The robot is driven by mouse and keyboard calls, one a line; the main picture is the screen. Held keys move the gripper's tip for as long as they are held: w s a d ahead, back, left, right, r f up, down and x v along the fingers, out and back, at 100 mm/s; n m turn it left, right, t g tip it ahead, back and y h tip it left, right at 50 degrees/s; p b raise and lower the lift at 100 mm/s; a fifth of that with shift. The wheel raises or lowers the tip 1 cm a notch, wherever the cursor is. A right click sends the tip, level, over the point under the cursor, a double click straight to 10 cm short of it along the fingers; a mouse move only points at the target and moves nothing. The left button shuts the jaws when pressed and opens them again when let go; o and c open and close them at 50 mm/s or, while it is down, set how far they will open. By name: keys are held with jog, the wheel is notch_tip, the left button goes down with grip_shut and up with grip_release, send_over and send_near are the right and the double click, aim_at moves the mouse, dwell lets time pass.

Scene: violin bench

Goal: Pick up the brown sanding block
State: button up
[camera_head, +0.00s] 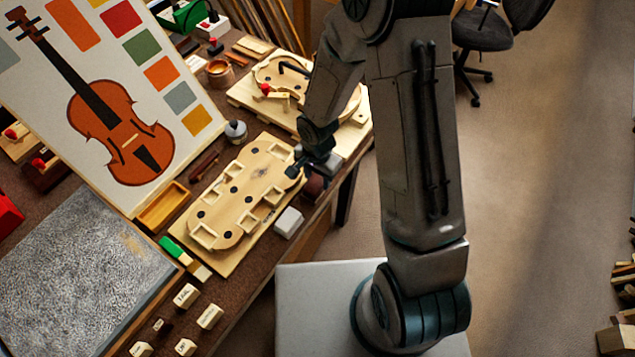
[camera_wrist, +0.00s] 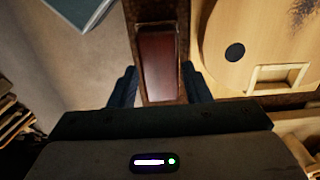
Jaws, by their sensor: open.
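The brown sanding block (camera_wrist: 160,62) is a reddish-brown, long block lying on the dark strip of bench in the wrist view. It also shows in the head view (camera_head: 315,187), partly hidden behind my gripper (camera_head: 306,171), near the bench's front edge. In the wrist view my gripper (camera_wrist: 160,88) is open, with one finger on each side of the block's line. The block's near end reaches toward the space between the fingers. I cannot tell how high the fingers are above it, and nothing is held.
A wooden violin mould (camera_head: 262,172) on a board lies close beside the block. A white block (camera_head: 288,222) sits near the bench edge. A second mould (camera_head: 275,75) lies behind. The bench edge drops to open floor (camera_wrist: 75,60) on the other side.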

jog(key=shift+f, duration=1.15)
jog(key=shift+c, duration=0.3)
jog(key=c, duration=0.6)
jog(key=shift+r, duration=0.2)
